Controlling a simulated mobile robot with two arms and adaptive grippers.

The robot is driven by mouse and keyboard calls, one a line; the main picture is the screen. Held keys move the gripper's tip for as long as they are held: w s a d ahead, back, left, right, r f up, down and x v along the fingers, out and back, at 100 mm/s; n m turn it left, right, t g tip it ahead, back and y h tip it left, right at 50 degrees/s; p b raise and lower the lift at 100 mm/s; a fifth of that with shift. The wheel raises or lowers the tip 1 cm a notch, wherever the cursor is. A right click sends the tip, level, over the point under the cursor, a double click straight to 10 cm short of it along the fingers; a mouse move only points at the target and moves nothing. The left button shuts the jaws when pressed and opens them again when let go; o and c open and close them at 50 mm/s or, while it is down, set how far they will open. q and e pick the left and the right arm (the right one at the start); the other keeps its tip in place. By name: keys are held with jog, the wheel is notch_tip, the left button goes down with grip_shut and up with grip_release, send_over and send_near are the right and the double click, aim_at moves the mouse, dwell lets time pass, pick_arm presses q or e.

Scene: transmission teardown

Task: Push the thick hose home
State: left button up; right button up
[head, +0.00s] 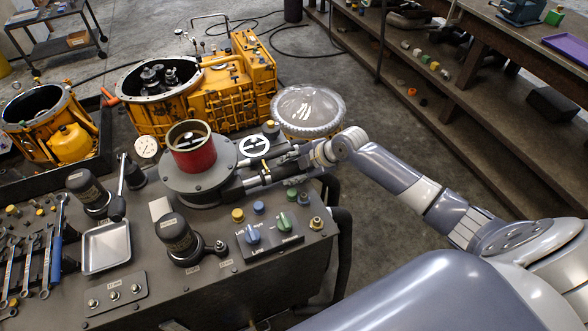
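A thick black hose (342,255) runs down along the right side of the dark bench. Its upper end passes near the bench's right edge, and I cannot make out a fitting there. My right gripper (252,170) reaches in from the right over the bench's far right corner, beside the grey flange with the red cylinder. It is well above and left of the hose in the picture. Its dark fingers blend with dark parts behind them, so I cannot tell how far apart they are or whether anything is between them. My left gripper is not in view.
The red cylinder (192,150) stands on a round flange. A knob panel (268,242), dark canisters (178,238), a metal tray (106,246) and wrenches (45,262) crowd the bench (200,300). Yellow housings (215,98) and a clear-topped drum (307,108) stand beyond.

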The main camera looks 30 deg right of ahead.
jog(key=shift+a, duration=0.25)
jog(key=shift+d, duration=0.2)
jog(key=v, duration=1.1)
jog(key=shift+s+r, duration=0.25)
jog(key=shift+r, duration=0.1)
